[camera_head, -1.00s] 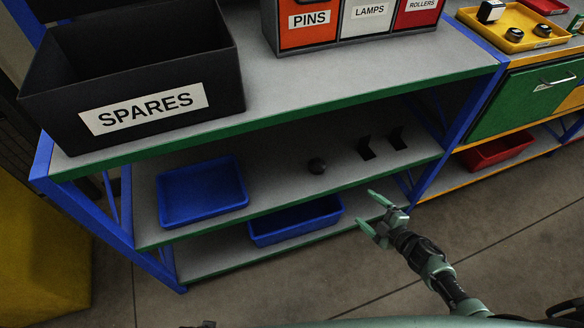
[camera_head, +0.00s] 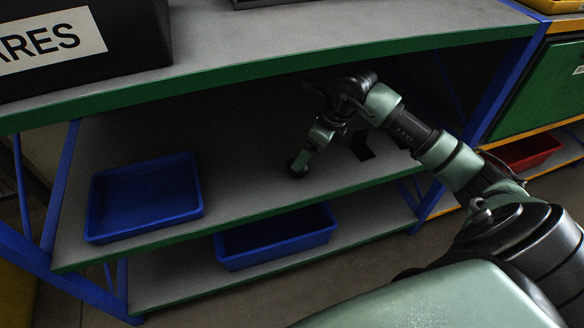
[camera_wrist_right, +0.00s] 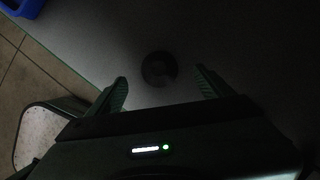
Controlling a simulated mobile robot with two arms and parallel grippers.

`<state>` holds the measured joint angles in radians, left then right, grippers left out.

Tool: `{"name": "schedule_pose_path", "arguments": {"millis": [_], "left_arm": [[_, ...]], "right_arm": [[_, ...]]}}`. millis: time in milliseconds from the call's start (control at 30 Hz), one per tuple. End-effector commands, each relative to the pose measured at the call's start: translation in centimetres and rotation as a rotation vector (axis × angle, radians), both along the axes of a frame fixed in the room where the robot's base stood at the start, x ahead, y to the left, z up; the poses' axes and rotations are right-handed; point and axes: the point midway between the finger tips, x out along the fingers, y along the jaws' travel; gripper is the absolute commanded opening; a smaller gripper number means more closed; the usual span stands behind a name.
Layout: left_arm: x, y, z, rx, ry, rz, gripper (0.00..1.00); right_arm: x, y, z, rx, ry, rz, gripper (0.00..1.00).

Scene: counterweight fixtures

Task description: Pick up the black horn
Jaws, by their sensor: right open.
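A small dark round thing, perhaps the black horn (camera_wrist_right: 160,68), lies on the grey middle shelf. In the right wrist view it sits just ahead of my right gripper (camera_wrist_right: 161,80), roughly centred between the two spread fingertips. The fingers do not grip it. In the head view my right gripper (camera_head: 306,155) reaches down to the middle shelf, and the round thing is mostly hidden by it. A black angled piece (camera_head: 362,146) stands on the shelf to the right, partly behind my arm. My left gripper is not in view.
A blue tray (camera_head: 97,215) sits left on the middle shelf (camera_head: 240,185). A blue bin (camera_head: 275,247) is on the shelf below. The top shelf with its green edge (camera_head: 230,90) overhangs my right arm. A blue post (camera_head: 500,90) stands at the right.

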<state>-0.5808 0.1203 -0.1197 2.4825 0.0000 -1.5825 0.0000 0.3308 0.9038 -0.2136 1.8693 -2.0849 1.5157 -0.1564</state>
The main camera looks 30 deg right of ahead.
Motion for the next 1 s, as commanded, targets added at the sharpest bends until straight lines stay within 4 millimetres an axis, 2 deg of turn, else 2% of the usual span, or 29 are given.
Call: {"name": "schedule_pose_path", "arguments": {"millis": [300, 400, 700, 900, 967, 1000], "left_arm": [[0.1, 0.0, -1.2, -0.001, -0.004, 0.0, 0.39], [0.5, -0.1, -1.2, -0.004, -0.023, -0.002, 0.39], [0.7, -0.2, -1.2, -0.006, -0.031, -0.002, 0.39], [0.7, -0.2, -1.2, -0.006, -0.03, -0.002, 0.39], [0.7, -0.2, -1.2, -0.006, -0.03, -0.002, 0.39], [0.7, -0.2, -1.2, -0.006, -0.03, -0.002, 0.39]], "right_arm": [[1.0, 0.9, -4.5, 0.007, 0.002, 0.0, 0.81], [1.3, 1.0, -5.4, 0.005, 0.001, -0.001, 0.81], [1.5, 1.1, -5.7, 0.004, 0.0, 0.0, 0.81], [1.5, 1.1, -5.7, 0.004, 0.0, -0.001, 0.26], [1.5, 1.1, -5.7, 0.004, 0.0, -0.001, 0.09], [1.5, 1.1, -5.6, 0.005, -0.002, -0.001, 0.05]]}}
